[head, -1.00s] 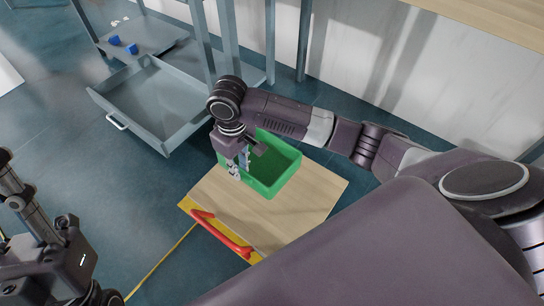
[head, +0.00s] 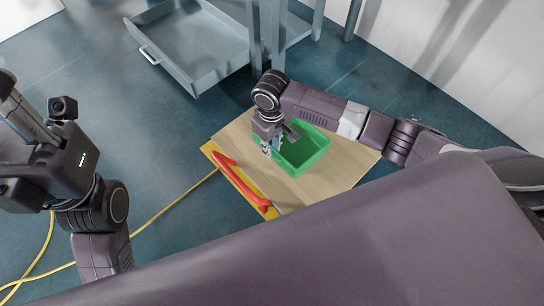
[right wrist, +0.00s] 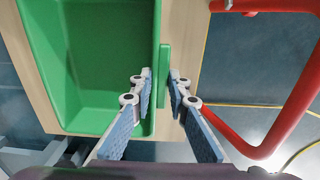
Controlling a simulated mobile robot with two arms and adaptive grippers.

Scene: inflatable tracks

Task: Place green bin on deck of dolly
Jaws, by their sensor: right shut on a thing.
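The green bin (head: 308,152) is an open, empty box over the wooden deck of the dolly (head: 335,175), near the deck's far side. I cannot tell whether its bottom touches the deck. My right gripper (head: 271,148) is shut on the bin's near-left rim. In the right wrist view the fingers (right wrist: 160,88) pinch the rim of the bin (right wrist: 90,60), with the deck (right wrist: 183,30) showing below. The dolly's red handle (head: 238,178) rises from its yellow edge. My left gripper (head: 60,155) is at the far left, its fingers not clearly visible.
A grey open drawer (head: 190,55) and frame posts stand behind the dolly. A white wall (head: 450,70) is at the upper right. A yellow cable (head: 165,212) runs over the blue floor left of the dolly. The floor between dolly and left arm is otherwise clear.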

